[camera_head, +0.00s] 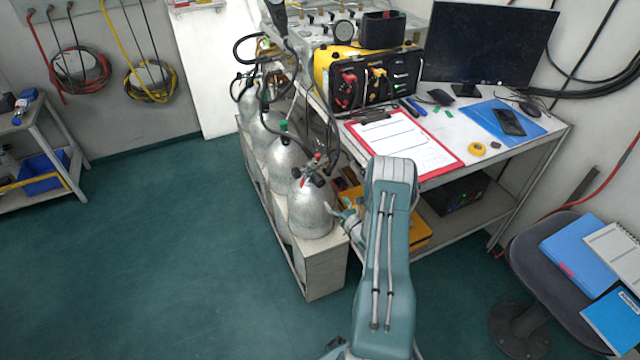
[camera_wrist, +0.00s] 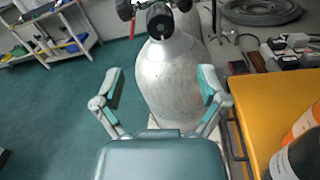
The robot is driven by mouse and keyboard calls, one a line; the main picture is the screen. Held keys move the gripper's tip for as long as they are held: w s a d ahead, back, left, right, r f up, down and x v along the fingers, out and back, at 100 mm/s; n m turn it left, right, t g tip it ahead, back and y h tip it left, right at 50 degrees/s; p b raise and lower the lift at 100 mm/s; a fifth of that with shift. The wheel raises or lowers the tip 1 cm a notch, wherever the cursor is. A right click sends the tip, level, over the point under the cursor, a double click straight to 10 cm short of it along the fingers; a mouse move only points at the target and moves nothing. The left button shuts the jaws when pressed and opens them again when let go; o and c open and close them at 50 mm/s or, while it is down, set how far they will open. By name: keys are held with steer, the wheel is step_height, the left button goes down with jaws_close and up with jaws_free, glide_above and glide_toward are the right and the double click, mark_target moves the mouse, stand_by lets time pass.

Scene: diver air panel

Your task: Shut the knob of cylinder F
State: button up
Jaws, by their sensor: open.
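A row of silver cylinders stands in a pale rack (camera_head: 323,277) left of the desk. The nearest cylinder (camera_head: 308,213) has a valve (camera_head: 314,177) with dark and red parts on top. A cylinder behind it (camera_head: 285,163) has a green part (camera_head: 283,126) on its top. I cannot read any letter, so I cannot tell which is F. In the wrist view one cylinder (camera_wrist: 170,88) is straight ahead, with a round black knob (camera_wrist: 159,21) facing me. My gripper (camera_wrist: 160,84) is open and empty, its fingers spread below the knob, apart from it. It is beside the nearest cylinder (camera_head: 349,217).
The desk holds a yellow-black panel box (camera_head: 376,80), a red clipboard (camera_head: 405,143) and a monitor (camera_head: 487,42). Black hoses hang over the cylinders. A yellow case (camera_wrist: 270,118) is close on the right in the wrist view. Floor left of the rack is clear.

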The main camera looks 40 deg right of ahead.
mark_target(321, 184)
steer(key=w, duration=0.3)
steer(key=w+d, duration=0.1)
steer(key=w, duration=0.6)
steer(key=shift+w+d, duration=0.2)
steer(key=shift+d, duration=0.05)
steer(key=shift+c, duration=0.3)
steer(key=c, duration=1.1)
